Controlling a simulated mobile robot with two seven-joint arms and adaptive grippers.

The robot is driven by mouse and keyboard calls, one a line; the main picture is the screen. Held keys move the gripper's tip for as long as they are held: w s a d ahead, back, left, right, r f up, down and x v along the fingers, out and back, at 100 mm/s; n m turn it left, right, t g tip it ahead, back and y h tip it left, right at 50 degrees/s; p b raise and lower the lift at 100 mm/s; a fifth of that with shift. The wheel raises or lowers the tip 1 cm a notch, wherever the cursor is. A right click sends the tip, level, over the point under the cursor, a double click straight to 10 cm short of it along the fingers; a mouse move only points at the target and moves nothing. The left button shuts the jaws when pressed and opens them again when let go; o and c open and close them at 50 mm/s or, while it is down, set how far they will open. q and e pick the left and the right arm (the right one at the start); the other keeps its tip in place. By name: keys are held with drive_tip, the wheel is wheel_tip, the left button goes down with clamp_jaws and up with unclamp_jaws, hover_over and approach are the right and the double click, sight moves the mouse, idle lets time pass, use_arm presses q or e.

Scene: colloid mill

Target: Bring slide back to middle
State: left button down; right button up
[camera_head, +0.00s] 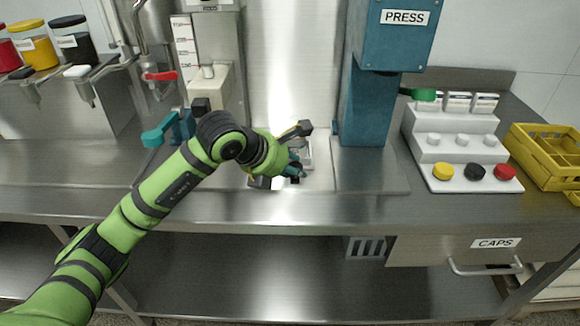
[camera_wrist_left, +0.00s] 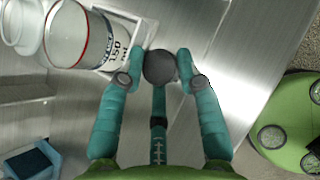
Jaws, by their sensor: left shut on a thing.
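My left gripper (camera_head: 293,160) reaches over the steel worktop in front of the press and hides much of what is beneath it. In the left wrist view its two teal fingers (camera_wrist_left: 159,66) are closed on a dark round knob (camera_wrist_left: 160,68), which I take to be the slide's handle. Beside the knob is a pale plate (camera_wrist_left: 128,27) with a clear "150 ml" container (camera_wrist_left: 80,36). A small pale part (camera_head: 307,150) shows beside the gripper in the head view. My right gripper is not in view.
The blue press (camera_head: 362,105) stands just right of the gripper. Further right are a white stepped caps holder (camera_head: 452,148) and a yellow crate (camera_head: 545,155). The worktop's front strip (camera_head: 370,205) is clear.

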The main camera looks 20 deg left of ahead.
use_arm(q)
drive_tip(key=c, duration=0.9)
unclamp_jaws()
drive_tip(key=shift+w+a+r, duration=0.1)
drive_tip(key=shift+w+r, duration=0.1)
drive_tip(key=shift+r, duration=0.35)
drive_tip(key=shift+f, duration=0.2)
drive_tip(key=shift+s, duration=0.15)
drive_tip(key=v, duration=1.2)
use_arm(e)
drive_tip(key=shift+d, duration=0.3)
use_arm(q)
drive_tip(key=shift+f, duration=0.1)
